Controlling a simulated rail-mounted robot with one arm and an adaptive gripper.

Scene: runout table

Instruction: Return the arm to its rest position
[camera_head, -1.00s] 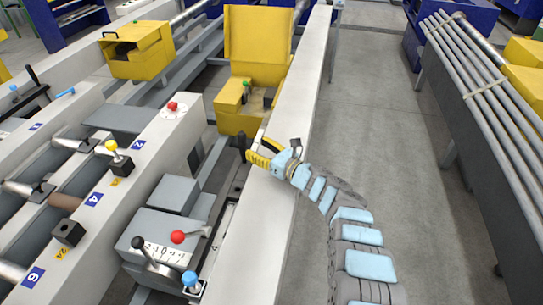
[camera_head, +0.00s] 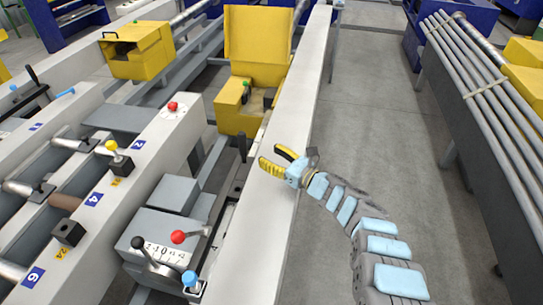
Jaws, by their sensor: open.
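My gripper (camera_head: 272,160) shows near the middle of the picture, with yellow-and-black fingers spread apart and nothing between them. It points left over the long white rail (camera_head: 262,210), and I cannot tell its height above it. My arm, with light blue pads, runs from the gripper down to the lower right over the grey floor.
A yellow machine (camera_head: 240,115) stands just beyond the gripper. A grey control box (camera_head: 165,245) with red-knobbed and blue-knobbed levers is at lower left. A rack of long metal tubes (camera_head: 490,85) stands at right. The grey floor (camera_head: 365,110) between rail and rack is clear.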

